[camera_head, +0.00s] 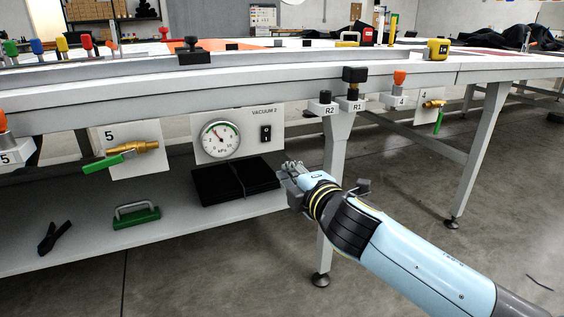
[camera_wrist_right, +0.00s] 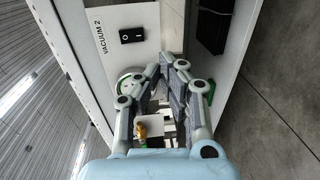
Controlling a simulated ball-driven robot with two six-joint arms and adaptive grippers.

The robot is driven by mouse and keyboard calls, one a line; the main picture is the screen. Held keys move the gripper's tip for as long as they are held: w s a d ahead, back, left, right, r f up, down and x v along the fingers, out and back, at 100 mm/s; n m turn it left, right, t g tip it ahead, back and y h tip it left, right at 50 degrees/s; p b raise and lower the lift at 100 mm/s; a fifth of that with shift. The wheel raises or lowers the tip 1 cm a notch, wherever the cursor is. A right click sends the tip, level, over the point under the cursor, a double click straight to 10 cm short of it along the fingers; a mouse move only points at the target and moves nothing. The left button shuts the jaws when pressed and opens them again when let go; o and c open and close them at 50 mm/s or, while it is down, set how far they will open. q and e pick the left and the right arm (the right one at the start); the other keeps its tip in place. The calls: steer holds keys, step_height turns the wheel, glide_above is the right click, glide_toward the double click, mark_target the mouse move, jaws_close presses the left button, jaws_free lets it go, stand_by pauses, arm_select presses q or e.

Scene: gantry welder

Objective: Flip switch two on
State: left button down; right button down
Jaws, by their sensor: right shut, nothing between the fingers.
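The black rocker switch (camera_head: 266,134) sits on the white panel (camera_head: 208,155) labelled "VACUUM 2", right of a round pressure gauge (camera_head: 221,139). In the right wrist view the switch (camera_wrist_right: 131,36) shows beyond the fingers, up and to the left of them. My right gripper (camera_head: 291,168) is below and to the right of the switch, apart from it. Its fingers (camera_wrist_right: 172,64) are shut and empty. Which way the rocker is tipped is too small to tell. My left gripper is not in view.
A table leg (camera_head: 336,180) stands close behind my right gripper. A brass valve (camera_head: 140,147) with a green lever is on panel 5. The tabletop edge overhangs the panel.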

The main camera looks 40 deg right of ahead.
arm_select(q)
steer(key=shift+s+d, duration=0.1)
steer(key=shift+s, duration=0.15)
arm_select(e)
steer(key=shift+f+v, duration=0.25)
steer(key=shift+v, duration=0.95)
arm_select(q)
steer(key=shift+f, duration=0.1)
